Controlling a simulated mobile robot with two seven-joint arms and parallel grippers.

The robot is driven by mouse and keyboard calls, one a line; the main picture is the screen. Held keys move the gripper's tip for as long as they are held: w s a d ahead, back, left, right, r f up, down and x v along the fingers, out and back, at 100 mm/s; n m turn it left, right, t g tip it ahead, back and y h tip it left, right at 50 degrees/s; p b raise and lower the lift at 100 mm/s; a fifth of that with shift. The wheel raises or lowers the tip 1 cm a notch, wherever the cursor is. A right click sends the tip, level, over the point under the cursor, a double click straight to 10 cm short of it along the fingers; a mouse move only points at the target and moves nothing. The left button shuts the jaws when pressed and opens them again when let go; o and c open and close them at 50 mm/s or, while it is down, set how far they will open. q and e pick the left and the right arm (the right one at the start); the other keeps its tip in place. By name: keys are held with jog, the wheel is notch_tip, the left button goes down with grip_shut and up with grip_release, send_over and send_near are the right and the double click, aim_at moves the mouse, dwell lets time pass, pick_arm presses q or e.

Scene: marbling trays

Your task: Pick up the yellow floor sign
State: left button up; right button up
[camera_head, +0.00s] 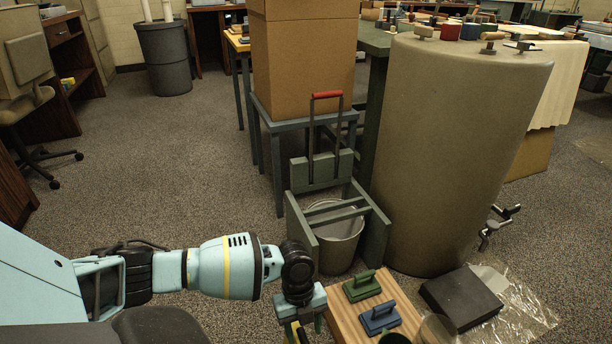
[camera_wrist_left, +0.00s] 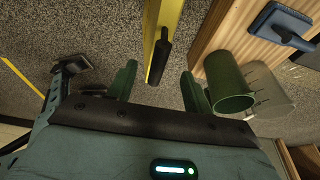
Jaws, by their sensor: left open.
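The yellow floor sign (camera_wrist_left: 168,22) shows in the left wrist view as a narrow yellow strip with a black handle (camera_wrist_left: 160,58) at its near end. My left gripper (camera_wrist_left: 158,84) is open, with one green finger on each side of the handle's line. The handle lies ahead of and between the fingertips; I cannot tell whether they touch. In the head view my left gripper (camera_head: 298,326) is at the bottom edge, and a little yellow shows beside it; most of the sign is hidden or out of frame. My right gripper is not in view.
A wooden board (camera_head: 345,312) with a green block tool (camera_head: 362,286) and a blue one (camera_head: 380,318) is just right of my left gripper. A green cup (camera_wrist_left: 228,82) is close to the right finger. A bucket (camera_head: 338,240) in a frame and a large drum (camera_head: 440,150) stand beyond.

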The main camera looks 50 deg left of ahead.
aim_at(304, 339)
pick_arm(q)
jog(key=shift+x, duration=0.95)
jog(key=b+x, duration=0.2)
jog(key=x, duration=0.2)
jog(key=shift+s+f+b, duration=0.15)
jog(key=shift+s+b, duration=0.05)
jog(key=shift+b, duration=0.15)
jog(key=shift+f, duration=0.15)
jog(key=shift+d, duration=0.1)
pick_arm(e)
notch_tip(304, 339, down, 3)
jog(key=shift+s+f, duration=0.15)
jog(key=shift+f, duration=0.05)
pick_arm(q)
jog(key=c, duration=0.9)
grip_shut()
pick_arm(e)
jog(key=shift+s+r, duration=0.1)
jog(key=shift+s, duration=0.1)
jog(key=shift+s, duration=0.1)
